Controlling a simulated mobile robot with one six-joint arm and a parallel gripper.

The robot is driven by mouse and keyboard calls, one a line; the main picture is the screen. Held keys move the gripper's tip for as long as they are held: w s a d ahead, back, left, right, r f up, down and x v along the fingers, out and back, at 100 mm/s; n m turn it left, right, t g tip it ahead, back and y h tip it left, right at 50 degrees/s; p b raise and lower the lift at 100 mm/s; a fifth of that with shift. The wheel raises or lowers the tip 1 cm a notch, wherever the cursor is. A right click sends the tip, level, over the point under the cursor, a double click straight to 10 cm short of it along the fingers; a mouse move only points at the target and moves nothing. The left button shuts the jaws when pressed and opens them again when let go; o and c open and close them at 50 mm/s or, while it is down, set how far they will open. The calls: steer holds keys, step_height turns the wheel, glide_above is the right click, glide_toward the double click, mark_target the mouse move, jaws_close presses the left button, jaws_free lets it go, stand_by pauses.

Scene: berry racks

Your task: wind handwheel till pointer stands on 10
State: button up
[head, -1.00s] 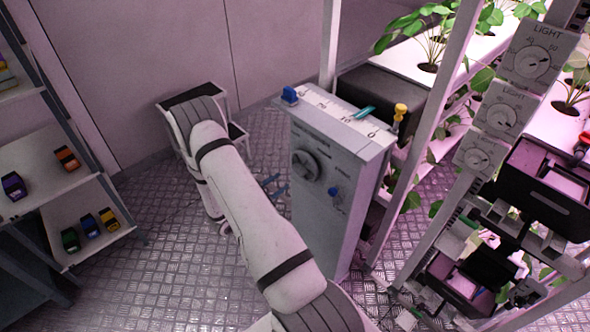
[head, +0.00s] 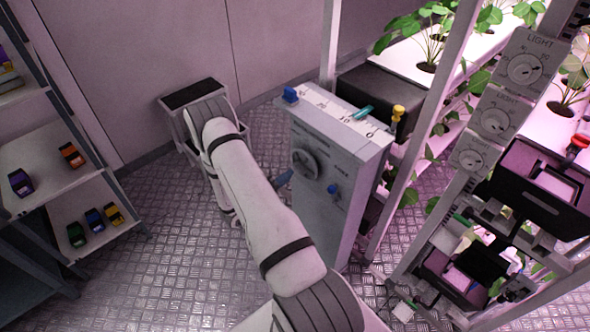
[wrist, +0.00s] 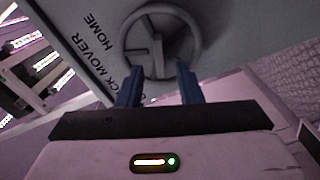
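The grey handwheel (head: 305,163) is on the front face of a grey cabinet (head: 335,205). In the wrist view the spoked handwheel (wrist: 196,42) is right ahead, with "HOME" and "...CK MOVER" lettered beside it. My gripper (wrist: 158,82) has its two blue fingers spread apart with nothing between them, at the wheel's near rim; whether they touch it I cannot tell.
A plant rack with light dials (head: 525,69) stands right. Shelves with small coloured items (head: 72,155) stand left. Patterned floor between is clear.

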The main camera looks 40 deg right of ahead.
mark_target(303, 165)
steer(key=d, duration=0.3)
steer(key=d+p, duration=0.1)
steer(key=d, duration=0.1)
steer(key=shift+w+d, duration=0.1)
steer(key=shift+w, duration=0.15)
jaws_close()
stand_by(0.4)
